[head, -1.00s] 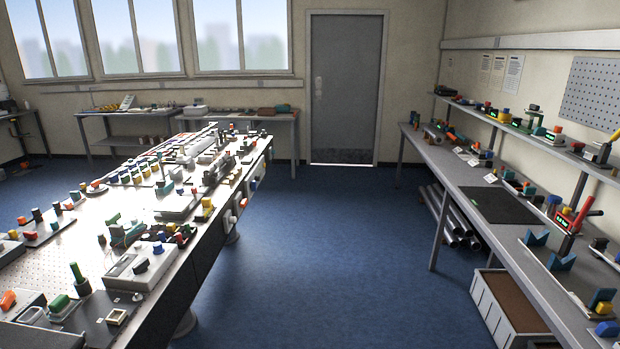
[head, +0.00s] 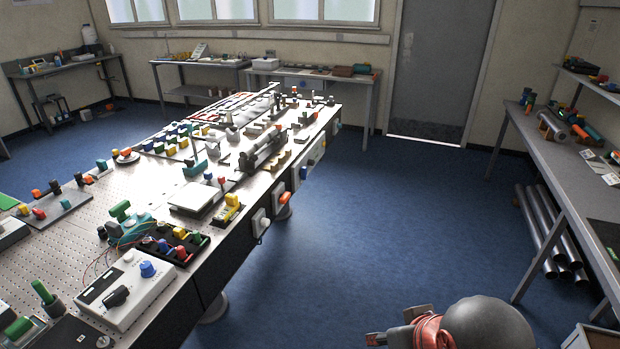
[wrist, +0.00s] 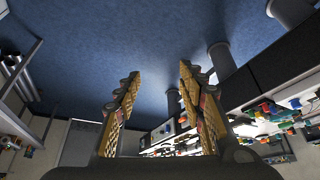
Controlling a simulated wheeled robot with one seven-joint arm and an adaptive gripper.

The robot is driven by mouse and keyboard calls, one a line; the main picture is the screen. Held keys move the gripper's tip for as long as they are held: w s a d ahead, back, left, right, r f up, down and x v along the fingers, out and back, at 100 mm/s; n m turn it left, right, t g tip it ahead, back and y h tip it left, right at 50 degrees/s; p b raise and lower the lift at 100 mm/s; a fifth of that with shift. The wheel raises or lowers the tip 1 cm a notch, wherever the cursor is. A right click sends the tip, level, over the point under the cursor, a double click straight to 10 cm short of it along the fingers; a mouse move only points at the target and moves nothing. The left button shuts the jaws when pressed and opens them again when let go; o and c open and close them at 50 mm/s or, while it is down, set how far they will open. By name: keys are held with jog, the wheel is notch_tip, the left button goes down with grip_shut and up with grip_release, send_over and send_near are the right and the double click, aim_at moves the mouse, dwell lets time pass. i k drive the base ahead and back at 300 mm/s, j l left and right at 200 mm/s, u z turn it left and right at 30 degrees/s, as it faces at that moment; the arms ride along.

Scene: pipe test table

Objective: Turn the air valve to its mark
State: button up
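I cannot pick out the air valve or its mark for certain among the many small fittings. The long perforated test table (head: 110,205) runs from the near left of the head view towards the back. An orange-handled fitting (head: 285,198) and a white fitting (head: 260,224) are on its right side face. My gripper (wrist: 158,78) shows in the wrist view with its two yellow-padded fingers apart and nothing between them. It points over the blue floor, clear of the table. In the head view part of my arm shows at the bottom right.
Blue floor (head: 380,220) lies open between the test table and the right-hand bench (head: 545,145). Grey pipes (head: 545,235) lie under that bench. A control box (head: 125,290) with blue and black knobs sits at the test table's near edge. A grey door (head: 440,70) stands at the back.

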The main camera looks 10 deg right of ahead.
aim_at(304, 172)
jog(key=i+l, duration=0.1)
jog(key=i, duration=0.5)
jog(key=i+l+u, duration=0.1)
jog(key=i, duration=0.5)
jog(key=i+l+u, duration=0.1)
jog(key=i, duration=0.55)
jog(key=i+l, duration=0.25)
jog(key=i, duration=0.35)
